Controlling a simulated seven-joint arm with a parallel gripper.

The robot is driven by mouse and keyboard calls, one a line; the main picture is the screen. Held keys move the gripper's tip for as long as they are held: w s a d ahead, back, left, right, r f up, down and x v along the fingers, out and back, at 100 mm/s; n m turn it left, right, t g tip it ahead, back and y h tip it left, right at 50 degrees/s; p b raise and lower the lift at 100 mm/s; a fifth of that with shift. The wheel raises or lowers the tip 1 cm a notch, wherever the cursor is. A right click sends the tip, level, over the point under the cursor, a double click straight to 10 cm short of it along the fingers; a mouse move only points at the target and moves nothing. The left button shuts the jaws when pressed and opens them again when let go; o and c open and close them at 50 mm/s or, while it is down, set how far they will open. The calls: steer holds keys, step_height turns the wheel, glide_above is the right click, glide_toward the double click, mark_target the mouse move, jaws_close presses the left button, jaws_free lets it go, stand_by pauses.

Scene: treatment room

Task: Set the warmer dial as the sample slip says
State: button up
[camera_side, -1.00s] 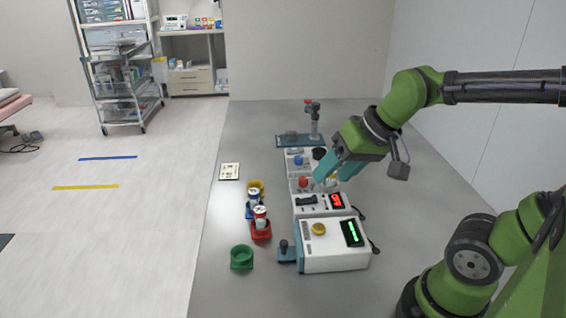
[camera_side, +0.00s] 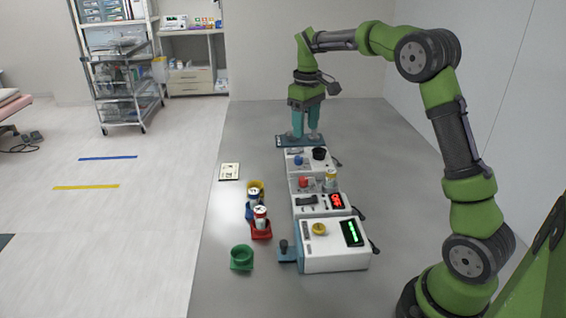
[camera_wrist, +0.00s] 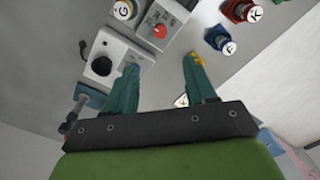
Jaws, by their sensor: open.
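My gripper (camera_side: 306,136) points down with its teal fingers apart and empty, over the far end of the row of devices. In the wrist view its fingers (camera_wrist: 162,63) are spread, and a black round knob (camera_wrist: 102,66) lies left of them on a white unit. That black knob (camera_side: 319,153) also shows in the side view. A yellow knob (camera_side: 319,229) sits on the nearest white unit, beside a green display (camera_side: 352,232). I cannot tell which knob is the warmer dial. A pale slip (camera_side: 229,171) lies on the table at left; its writing is too small to read.
A yellow-banded vial (camera_side: 331,180) stands beside a red knob (camera_side: 303,182); a red-lit display (camera_side: 337,201) is nearby. Vials stand in the blue holder (camera_side: 249,212) and red holder (camera_side: 261,231). A green holder (camera_side: 242,258) looks empty.

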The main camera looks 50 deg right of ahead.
mark_target(304, 178)
step_height(304, 178, down, 16)
steer(key=shift+f, duration=0.1)
steer(key=shift+c, duration=0.2)
jaws_close()
stand_by(0.4)
steer(key=shift+m, duration=0.3)
steer(key=m, duration=0.3)
steer(key=shift+m, duration=2)
